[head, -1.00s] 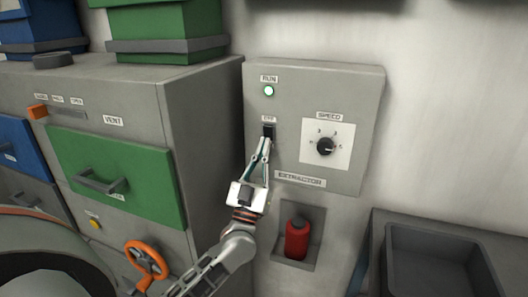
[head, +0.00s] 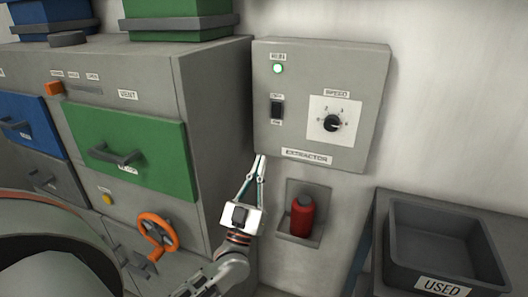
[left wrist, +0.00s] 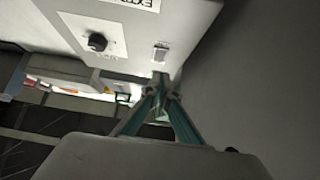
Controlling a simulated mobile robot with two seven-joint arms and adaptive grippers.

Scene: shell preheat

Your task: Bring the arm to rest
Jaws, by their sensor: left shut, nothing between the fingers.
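My left gripper (head: 259,160) is shut and empty, its fingertips together just below the lower left corner of the grey extractor box (head: 360,95). In the left wrist view my left gripper (left wrist: 161,78) points toward the same box (left wrist: 180,25), with the switch (left wrist: 160,53) beyond its tips. In the head view the black rocker switch (head: 277,108) is uncovered, and a green lamp (head: 278,69) glows above it. My right gripper is not in view.
A grey cabinet (head: 215,110) with a green vent drawer (head: 130,145) and an orange handwheel (head: 157,233) stands left of my gripper. A red bottle (head: 302,214) sits in a wall recess to the right. A dark bin marked USED (head: 444,287) is at lower right.

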